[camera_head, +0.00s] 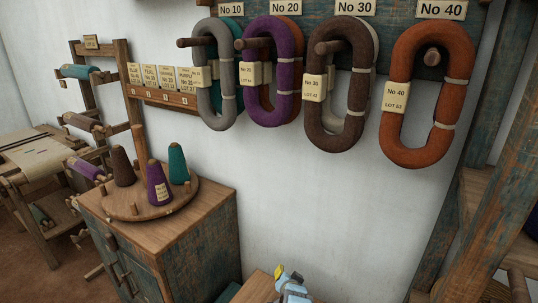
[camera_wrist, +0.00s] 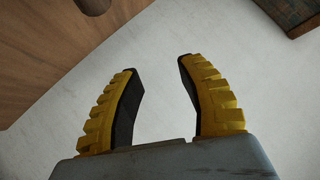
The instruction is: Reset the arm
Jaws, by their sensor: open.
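My gripper shows large in the wrist view (camera_wrist: 160,85), its two yellow and black fingers apart with nothing between them. The pale wall lies behind the gap. In the head view, a small blue-grey part of my arm with a yellow piece shows at the bottom edge, below the wall. The fingertips cannot be made out clearly there.
Yarn hanks hang on wall pegs: grey (camera_head: 209,95), purple (camera_head: 256,85), brown (camera_head: 323,125) and orange (camera_head: 407,135). A cabinet (camera_head: 215,240) carries a round wooden stand (camera_head: 120,205) with brown (camera_head: 122,168), purple (camera_head: 157,186) and teal (camera_head: 178,164) cones. A wooden post (camera_head: 470,235) stands right.

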